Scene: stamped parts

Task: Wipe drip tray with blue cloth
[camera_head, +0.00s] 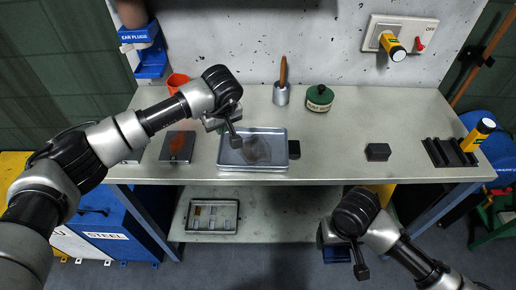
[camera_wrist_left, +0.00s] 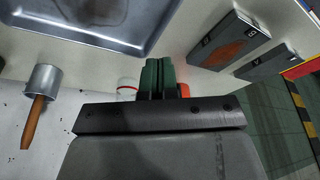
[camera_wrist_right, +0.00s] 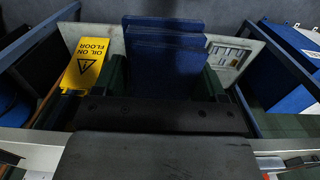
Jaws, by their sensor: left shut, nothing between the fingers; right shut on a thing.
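The grey metal drip tray (camera_head: 222,163) lies on the bench, left of centre, with a dark stain on its floor. It also shows at the top of the left wrist view (camera_wrist_left: 150,42). My left gripper (camera_wrist_left: 160,75) is shut and empty, above the bench by the tray's far left side. My right gripper (camera_wrist_right: 165,78) is shut on the folded blue cloth (camera_wrist_right: 165,50), whose layers show between the green fingers. It is in front of the bench, right of the tray. The head view hides most of the cloth behind my right wrist.
A metal cup with a wooden-handled brush (camera_head: 282,94) and a green tin (camera_head: 319,98) stand behind the tray. Dark blocks (camera_head: 377,151) lie to the right. A labelled plate (camera_head: 178,146) is left of the tray. A lower shelf holds a parts tray (camera_head: 211,217).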

